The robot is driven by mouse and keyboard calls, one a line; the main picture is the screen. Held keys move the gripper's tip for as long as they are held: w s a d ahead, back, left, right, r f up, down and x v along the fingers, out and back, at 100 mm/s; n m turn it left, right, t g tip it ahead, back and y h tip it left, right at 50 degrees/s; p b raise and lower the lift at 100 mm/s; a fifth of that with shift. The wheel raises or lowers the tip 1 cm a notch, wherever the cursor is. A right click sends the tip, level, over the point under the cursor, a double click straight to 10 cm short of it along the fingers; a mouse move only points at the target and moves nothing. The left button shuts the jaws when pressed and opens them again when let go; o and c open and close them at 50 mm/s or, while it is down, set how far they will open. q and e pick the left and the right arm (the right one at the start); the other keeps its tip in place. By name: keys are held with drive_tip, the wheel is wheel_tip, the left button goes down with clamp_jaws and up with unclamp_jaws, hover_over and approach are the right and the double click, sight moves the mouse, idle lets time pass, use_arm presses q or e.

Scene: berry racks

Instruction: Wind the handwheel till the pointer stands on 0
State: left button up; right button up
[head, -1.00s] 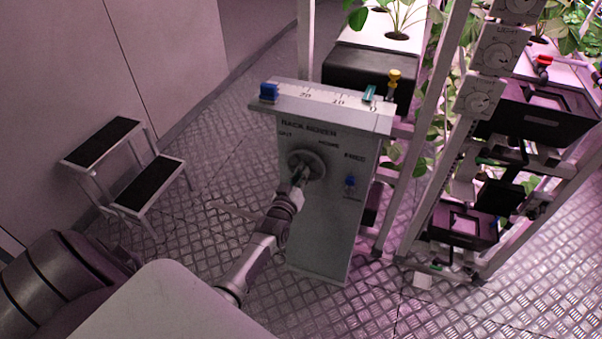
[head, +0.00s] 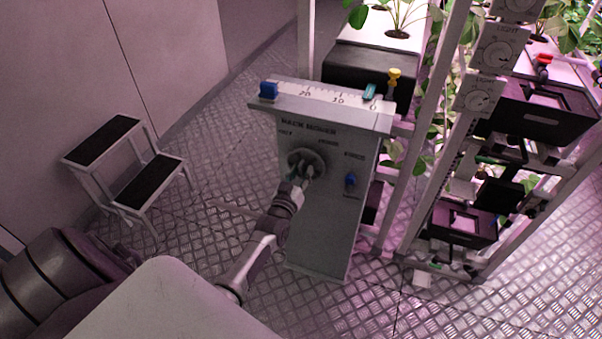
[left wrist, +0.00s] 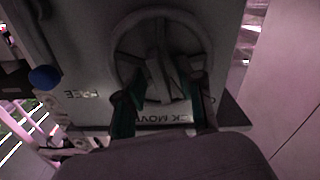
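The grey handwheel (head: 306,163) is on the sloping front of the rack mover pedestal (head: 318,225). In the left wrist view the wheel (left wrist: 118,52) shows its rim, spokes and hub. My left gripper (head: 301,176) is at the wheel. In the left wrist view its two teal-padded fingers (left wrist: 160,108) stand well apart, one on each side of the hub area, with nothing visibly clamped. The teal pointer (head: 370,91) stands at the right end of the white scale (head: 325,97), very near the 0 mark; exact alignment is hard to tell. My right gripper is out of view.
A blue knob (head: 350,180) is on the pedestal's front, right of the wheel. A blue block (head: 268,90) sits at the scale's left end. Plant racks (head: 404,190) stand close on the right. A step stool (head: 150,180) stands left; bare floor lies between.

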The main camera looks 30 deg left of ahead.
use_arm(q)
drive_tip(key=shift+s, duration=0.2)
drive_tip(key=v, duration=1.1)
drive_tip(key=shift+s, duration=0.35)
drive_tip(key=shift+f, duration=0.1)
drive_tip(key=b+x, duration=0.1)
drive_tip(key=x, duration=0.3)
drive_tip(key=r+b+x, duration=0.1)
drive_tip(key=b+x, duration=0.1)
drive_tip(key=x, duration=0.2)
drive_tip(key=b+x, duration=0.1)
drive_tip(key=x, duration=0.3)
drive_tip(key=shift+a+r+b, duration=0.1)
drive_tip(key=shift+r+b, duration=0.1)
drive_tip(key=shift+b, duration=0.2)
